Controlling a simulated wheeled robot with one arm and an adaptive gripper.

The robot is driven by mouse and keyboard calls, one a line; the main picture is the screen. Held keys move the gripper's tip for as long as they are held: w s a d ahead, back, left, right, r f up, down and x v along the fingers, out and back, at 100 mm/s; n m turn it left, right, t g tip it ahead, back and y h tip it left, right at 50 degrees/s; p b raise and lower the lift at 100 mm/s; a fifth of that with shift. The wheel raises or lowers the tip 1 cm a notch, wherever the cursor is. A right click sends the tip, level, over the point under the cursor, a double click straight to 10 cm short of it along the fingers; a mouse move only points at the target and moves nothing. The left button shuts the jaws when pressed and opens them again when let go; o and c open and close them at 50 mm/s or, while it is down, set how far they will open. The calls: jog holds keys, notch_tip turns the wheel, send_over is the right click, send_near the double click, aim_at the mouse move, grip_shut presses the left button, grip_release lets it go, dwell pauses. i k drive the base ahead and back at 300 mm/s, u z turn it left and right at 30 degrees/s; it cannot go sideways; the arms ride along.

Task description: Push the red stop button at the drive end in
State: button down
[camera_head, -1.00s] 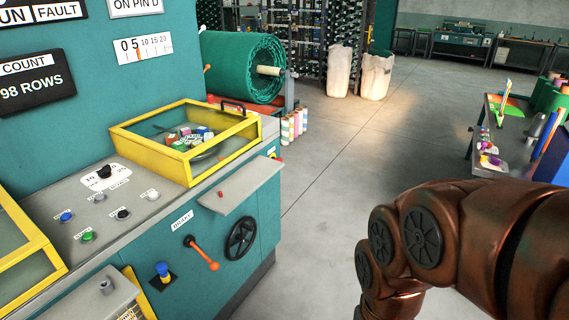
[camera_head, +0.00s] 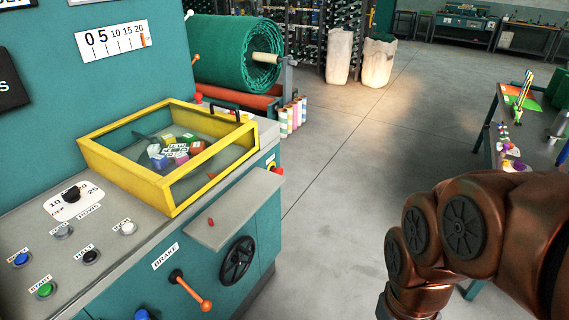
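A small red knob-like part (camera_head: 280,171) sticks out from the end face of the teal machine (camera_head: 215,255), beside a yellow and white label (camera_head: 271,160). It is small, and I cannot tell for sure that it is the stop button. A second red part (camera_head: 198,97) shows at the machine's far back corner, beside the green roll. My copper-coloured arm is at the lower right, apart from the machine. My gripper is outside the picture.
A yellow-framed clear cover (camera_head: 165,160) stands on the machine top. A small shelf (camera_head: 232,212), an orange-tipped brake lever (camera_head: 190,290) and a black handwheel (camera_head: 237,262) stick out in front. The grey floor (camera_head: 345,190) to the right is open; a cluttered table (camera_head: 505,140) stands beyond.

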aim_at(280, 171)
jog(key=u, duration=0.6)
jog(key=i, duration=1)
jog(key=u, duration=0.2)
